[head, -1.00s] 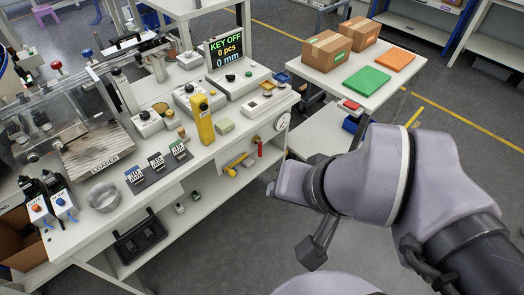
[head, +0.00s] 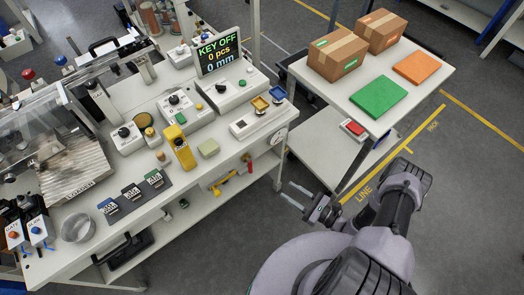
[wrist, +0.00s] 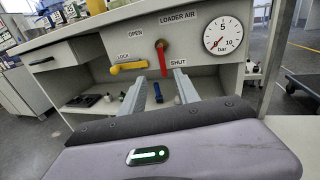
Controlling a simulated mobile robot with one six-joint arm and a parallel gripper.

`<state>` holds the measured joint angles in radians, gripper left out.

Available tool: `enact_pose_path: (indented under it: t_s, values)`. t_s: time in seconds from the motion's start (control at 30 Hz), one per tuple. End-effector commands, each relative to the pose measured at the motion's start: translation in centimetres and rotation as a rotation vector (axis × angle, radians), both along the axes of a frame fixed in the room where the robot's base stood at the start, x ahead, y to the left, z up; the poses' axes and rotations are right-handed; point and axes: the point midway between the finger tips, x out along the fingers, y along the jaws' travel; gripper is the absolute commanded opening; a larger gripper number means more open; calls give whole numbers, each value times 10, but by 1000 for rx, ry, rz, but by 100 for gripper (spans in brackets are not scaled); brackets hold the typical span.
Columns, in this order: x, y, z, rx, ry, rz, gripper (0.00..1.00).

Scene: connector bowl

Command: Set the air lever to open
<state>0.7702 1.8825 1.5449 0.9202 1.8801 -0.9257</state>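The red air lever (wrist: 162,57) hangs downward on the bench's side panel, with its end by the SHUT label (wrist: 178,62). The OPEN label (wrist: 135,34) is to its upper left. In the head view the red lever (head: 249,163) is small, below the bench top. A yellow lever (wrist: 129,67) lies nearly level to its left, under the LOCK label. My gripper (wrist: 161,80) is open and empty, its fingers pointing toward the panel, with the red lever between them in the picture but apart from them. In the head view my gripper (head: 287,194) is right of the panel.
A round gauge (wrist: 222,34) is right of the lever, its needle at the low end. The bench top (head: 222,165) holds control boxes and a display reading KEY OFF. A second table (head: 345,103) with cartons stands at the right. Open floor lies around my gripper.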

Motion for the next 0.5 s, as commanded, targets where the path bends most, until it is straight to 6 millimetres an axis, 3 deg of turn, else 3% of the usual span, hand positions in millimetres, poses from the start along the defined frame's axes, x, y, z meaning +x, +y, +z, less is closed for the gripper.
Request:
enact_pose_path:
  t_s: [0.07,0.17,0.5]
  values:
    - [-9,4,-13,25,19,-53,38]
    - [-8,10,-19,32,23,-69,38]
    - [57,79,-21,30,22,-57,38]
